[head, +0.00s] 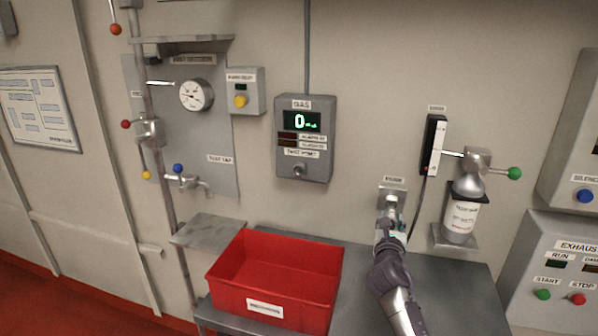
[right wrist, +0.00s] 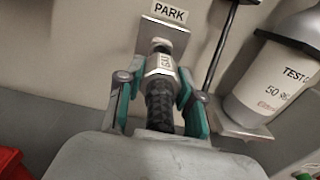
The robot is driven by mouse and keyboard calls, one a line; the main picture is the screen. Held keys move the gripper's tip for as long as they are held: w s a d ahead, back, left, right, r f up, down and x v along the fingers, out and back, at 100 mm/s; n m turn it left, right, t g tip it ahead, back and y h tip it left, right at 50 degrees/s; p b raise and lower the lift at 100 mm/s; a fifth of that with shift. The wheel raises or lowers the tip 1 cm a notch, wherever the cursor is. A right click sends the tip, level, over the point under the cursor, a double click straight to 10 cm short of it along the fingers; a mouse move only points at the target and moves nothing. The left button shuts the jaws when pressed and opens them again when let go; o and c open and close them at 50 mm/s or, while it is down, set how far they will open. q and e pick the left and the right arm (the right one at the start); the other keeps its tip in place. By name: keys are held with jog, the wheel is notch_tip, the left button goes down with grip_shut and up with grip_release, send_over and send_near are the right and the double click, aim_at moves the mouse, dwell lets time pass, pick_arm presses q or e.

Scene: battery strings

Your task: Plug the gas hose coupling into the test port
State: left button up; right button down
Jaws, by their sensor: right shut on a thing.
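The gas hose coupling (right wrist: 160,68) is a silver fitting on a black ribbed hose grip, seated at the park bracket (right wrist: 182,32) below the PARK label. My right gripper (head: 391,215) is at this bracket, with its fingers shut on the coupling from both sides. The test port (head: 299,170) is a round metal fitting at the bottom of the grey gas detector box (head: 327,142), up and left of my right gripper. Nothing is plugged into it. My left gripper does not show.
A red crate (head: 332,300) stands on the grey bench (head: 358,262) left of my right arm. A test gas bottle (head: 461,218) with a valve and green knob hangs close on the right. A flow meter (head: 433,146) is above. The wall between bracket and detector is clear.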

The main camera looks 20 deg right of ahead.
dwell(0.3)
jog(key=shift+p+v, duration=0.8)
jog(key=shift+v, duration=0.45)
jog(key=shift+p+v, duration=0.5)
jog(key=shift+v, duration=0.75)
